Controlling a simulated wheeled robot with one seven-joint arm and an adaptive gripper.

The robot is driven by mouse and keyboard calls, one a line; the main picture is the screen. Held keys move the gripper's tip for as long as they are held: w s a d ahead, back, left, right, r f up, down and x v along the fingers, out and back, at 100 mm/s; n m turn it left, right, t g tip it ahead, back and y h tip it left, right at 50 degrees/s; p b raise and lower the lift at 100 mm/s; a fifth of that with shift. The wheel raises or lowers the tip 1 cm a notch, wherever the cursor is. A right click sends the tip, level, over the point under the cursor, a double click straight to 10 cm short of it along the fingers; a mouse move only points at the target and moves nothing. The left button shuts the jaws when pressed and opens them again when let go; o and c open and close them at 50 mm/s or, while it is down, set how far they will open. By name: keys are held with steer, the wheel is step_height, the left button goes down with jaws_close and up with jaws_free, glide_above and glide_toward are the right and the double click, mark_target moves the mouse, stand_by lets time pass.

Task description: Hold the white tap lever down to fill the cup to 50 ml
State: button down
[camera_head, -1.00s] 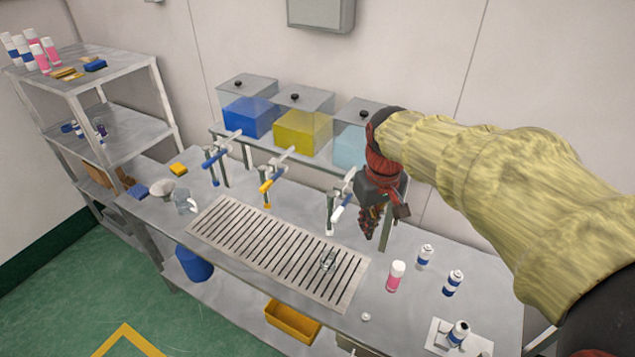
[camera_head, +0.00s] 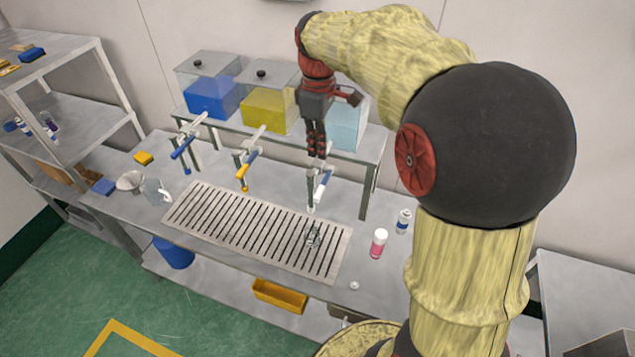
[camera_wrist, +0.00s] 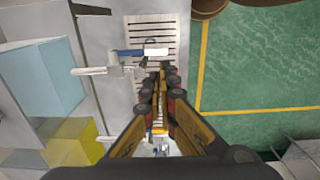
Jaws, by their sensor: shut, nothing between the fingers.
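The white tap lever (camera_head: 321,189) is on the rightmost tap, in front of the light blue tank. It also shows in the wrist view (camera_wrist: 156,51), just beyond my fingertips. A small clear cup (camera_head: 313,236) stands on the slotted drain grate, in front of and below that tap. Its fill level is too small to read. My gripper (camera_head: 317,153) is shut and empty, pointing down just above and behind the lever. In the wrist view its fingertips (camera_wrist: 166,70) sit close to the lever; I cannot tell whether they touch it.
The drain grate (camera_head: 190,225) lies along the bench. Tanks of blue (camera_head: 212,97), yellow (camera_head: 266,110) and light blue (camera_head: 345,130) stand behind the taps. A blue-levered tap (camera_head: 182,148) and a yellow-tipped tap (camera_head: 243,178) stand to the left.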

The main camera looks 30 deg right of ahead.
mark_target(317, 195)
step_height(317, 195, down, 14)
steer(key=shift+w+f+p, duration=0.1)
steer(key=shift+p, duration=0.7)
steer(key=shift+a+f+t+h+b, duration=0.1)
steer(key=shift+f+t+h+b, duration=0.25)
steer(key=shift+b, duration=0.45)
steer(key=shift+f+b, duration=0.2)
steer(key=shift+b, duration=0.15)
steer(key=shift+s+a+f+t+h+b, duration=0.2)
steer(key=shift+f+h+b, duration=0.35)
steer(key=shift+b, duration=0.7)
step_height(317, 195, down, 3)
steer(key=t+h+b, duration=0.1)
steer(key=b, duration=0.5)
steer(key=shift+t+h, duration=0.35)
steer(key=shift+h, duration=0.05)
steer(key=shift+d+f+b, duration=0.1)
steer(key=shift+f+b, duration=0.35)
steer(key=shift+b, duration=0.05)
steer(key=shift+f, duration=0.1)
